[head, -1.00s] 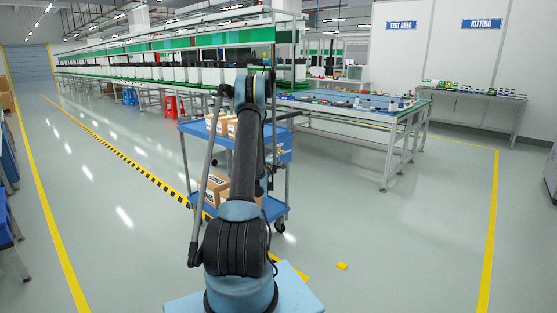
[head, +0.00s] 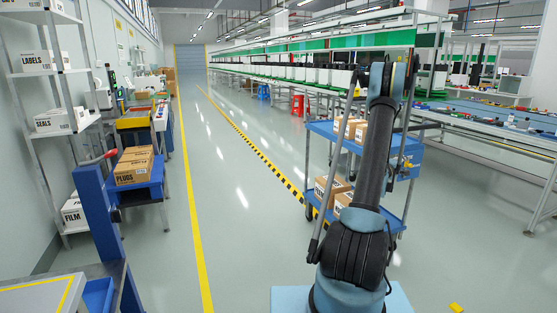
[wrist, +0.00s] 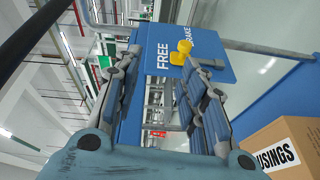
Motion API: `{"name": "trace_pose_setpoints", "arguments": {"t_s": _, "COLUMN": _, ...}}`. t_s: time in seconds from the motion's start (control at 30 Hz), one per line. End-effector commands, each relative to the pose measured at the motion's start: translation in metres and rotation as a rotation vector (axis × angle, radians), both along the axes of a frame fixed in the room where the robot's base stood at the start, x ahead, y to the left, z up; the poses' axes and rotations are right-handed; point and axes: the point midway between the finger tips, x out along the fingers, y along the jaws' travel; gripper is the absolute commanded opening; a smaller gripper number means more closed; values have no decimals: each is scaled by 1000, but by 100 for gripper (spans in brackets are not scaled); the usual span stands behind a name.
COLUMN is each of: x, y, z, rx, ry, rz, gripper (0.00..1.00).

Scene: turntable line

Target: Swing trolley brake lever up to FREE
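The blue trolley (head: 322,128) stands beyond my arm in the head view, with boxes on its shelves. In the wrist view its blue panel (wrist: 222,68) reads FREE and BRAKE. A yellow knob (wrist: 181,52), seemingly the brake lever's end, shows in front of that panel, near the FREE lettering. My gripper (wrist: 163,58) is open with its two fingers apart. The knob shows between the fingertips, closer to the right finger; I cannot tell whether it touches. In the head view my arm hides part of the trolley.
A carton (wrist: 281,150) marked USINGS is close at the lower right of the wrist view. A blue cart (head: 152,190) with cartons and a white shelf rack (head: 60,128) stand at the left. Clear floor lies between the cart and the trolley.

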Motion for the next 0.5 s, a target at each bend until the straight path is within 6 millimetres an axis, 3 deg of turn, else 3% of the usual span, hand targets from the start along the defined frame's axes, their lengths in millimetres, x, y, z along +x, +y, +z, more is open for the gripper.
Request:
{"name": "trace_pose_setpoints", "arguments": {"t_s": 0.2, "x": -18, "y": 29, "z": 45, "rx": 116, "ry": -41, "rz": -39, "gripper": 38}}
{"name": "trace_pose_setpoints", "arguments": {"t_s": 0.5, "x": -53, "y": 72, "z": 87, "rx": 282, "ry": -73, "rz": -93, "gripper": 38}}
